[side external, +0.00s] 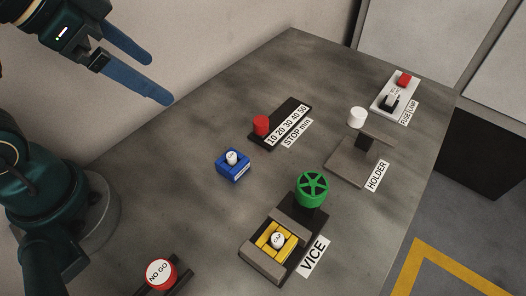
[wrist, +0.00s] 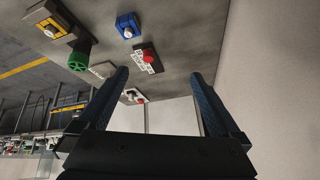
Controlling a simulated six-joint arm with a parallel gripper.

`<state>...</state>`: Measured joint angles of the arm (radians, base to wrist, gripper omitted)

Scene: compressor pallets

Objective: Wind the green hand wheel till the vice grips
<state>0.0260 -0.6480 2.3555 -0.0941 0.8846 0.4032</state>
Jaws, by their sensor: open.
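The green hand wheel (side external: 313,186) stands at the back end of the vice (side external: 261,265) in the side external view. A yellow block (side external: 263,250) with a white round-topped piece (side external: 278,239) sits between the vice's grey jaws. My gripper (side external: 158,78) is open and empty, high at the upper left, well away from the wheel. In the wrist view my two blue fingers (wrist: 160,82) are spread apart with nothing between them. The green wheel (wrist: 80,60) and the vice (wrist: 52,28) show at the upper left there.
A blue block (side external: 232,168), a red knob on a stop ruler (side external: 262,125), a holder (side external: 352,168) with a white cap and a fuse/lamp plate (side external: 385,108) stand around the table. A red NO GO piece (side external: 160,272) is at the front. The table's back left is clear.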

